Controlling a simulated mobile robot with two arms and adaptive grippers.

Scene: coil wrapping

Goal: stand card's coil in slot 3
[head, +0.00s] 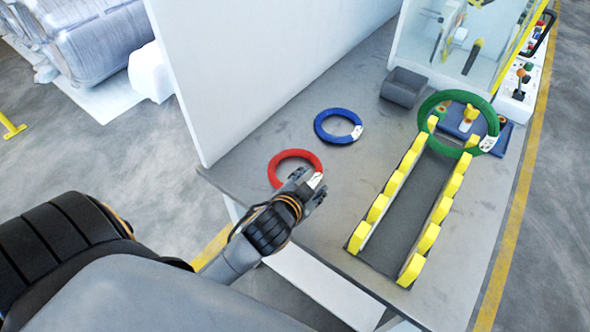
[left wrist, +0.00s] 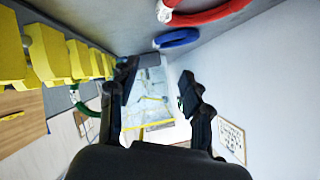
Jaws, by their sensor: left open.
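My left gripper (head: 314,190) is open and empty just beside the near right side of the red coil (head: 272,168). The red coil lies flat on the table with a white tag; it also shows in the left wrist view (left wrist: 215,14). The blue coil (head: 320,130) lies flat behind it. The green coil (head: 428,106) is at the far end of the yellow-toothed rack (head: 428,240), raised among the teeth; its exact tilt is unclear. The rack's nearer slots are empty. In the left wrist view the open fingers (left wrist: 158,88) have nothing between them.
A white wall panel (head: 260,70) borders the table's left side. A dark grey box (head: 404,87) and a blue tray (head: 503,138) stand at the back, before a clear-walled machine (head: 470,45). The grey table is free between the coils and rack.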

